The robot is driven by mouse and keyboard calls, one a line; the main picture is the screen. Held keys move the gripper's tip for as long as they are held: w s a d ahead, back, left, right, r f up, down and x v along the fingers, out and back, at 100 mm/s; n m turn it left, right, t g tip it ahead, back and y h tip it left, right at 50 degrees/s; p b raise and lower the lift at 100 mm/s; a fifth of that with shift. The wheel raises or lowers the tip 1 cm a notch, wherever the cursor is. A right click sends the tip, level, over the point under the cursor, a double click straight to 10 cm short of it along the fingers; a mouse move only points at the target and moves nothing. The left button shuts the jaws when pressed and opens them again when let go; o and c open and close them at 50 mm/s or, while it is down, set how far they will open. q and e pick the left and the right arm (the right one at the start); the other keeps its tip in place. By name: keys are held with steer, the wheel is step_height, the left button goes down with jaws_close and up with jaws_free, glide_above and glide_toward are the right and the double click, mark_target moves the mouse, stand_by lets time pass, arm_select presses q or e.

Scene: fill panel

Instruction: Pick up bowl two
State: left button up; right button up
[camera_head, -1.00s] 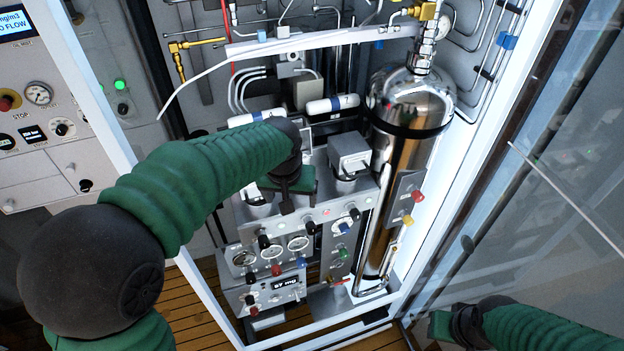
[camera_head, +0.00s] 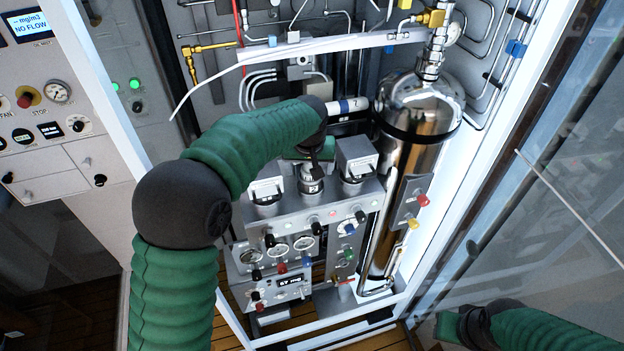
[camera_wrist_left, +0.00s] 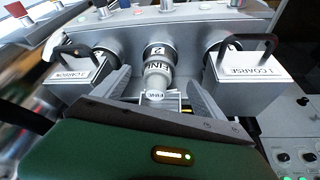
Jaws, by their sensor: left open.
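Bowl two (camera_head: 312,186) is the small silver cylinder in the middle of the panel top, between two grey boxes with handles. In the left wrist view it shows a "2" and the word FINE (camera_wrist_left: 157,68). My left gripper (camera_head: 318,162) reaches it from behind and above. In the left wrist view its two open fingers (camera_wrist_left: 160,92) stand on either side of the bowl's near end; contact cannot be told. My right gripper (camera_head: 462,326) is low at the right, away from the panel, and its jaws are unclear.
The box marked 1 COARSE (camera_wrist_left: 244,72) and the box marked 3 CARBON (camera_wrist_left: 78,72) flank bowl two closely. A tall shiny cylinder (camera_head: 410,150) stands to the right. A white frame post (camera_head: 480,150) and a glass panel (camera_head: 560,190) lie further right. Gauges and knobs (camera_head: 290,245) are below.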

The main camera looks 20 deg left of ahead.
mark_target(310, 176)
arm_select(q)
steer(key=x, duration=0.2)
steer(key=shift+w+d+f+p, duration=0.1)
steer(key=shift+w+f+p, duration=0.15)
steer(key=shift+w+p, duration=0.05)
steer(key=p+x, duration=0.2)
steer(key=x, duration=0.1)
steer(key=p+x, duration=0.1)
steer(key=shift+w+a+f+p, duration=0.25)
steer(key=shift+w+a+p, duration=0.1)
steer(key=shift+a, duration=0.1)
steer(key=shift+w+a+f, duration=0.1)
steer(key=shift+w+f, duration=0.1)
steer(key=shift+f, duration=0.25)
steer(key=shift+d, duration=0.3)
steer(key=shift+c, duration=1)
steer(key=shift+d+r, duration=0.15)
steer(key=shift+d, duration=0.1)
steer(key=c, duration=0.5)
steer(key=shift+s, duration=0.1)
steer(key=shift+c, duration=1.1)
steer(key=shift+a, duration=0.15)
steer(key=c, duration=0.5)
steer(key=shift+a, duration=0.2)
steer(key=shift+c, duration=0.5)
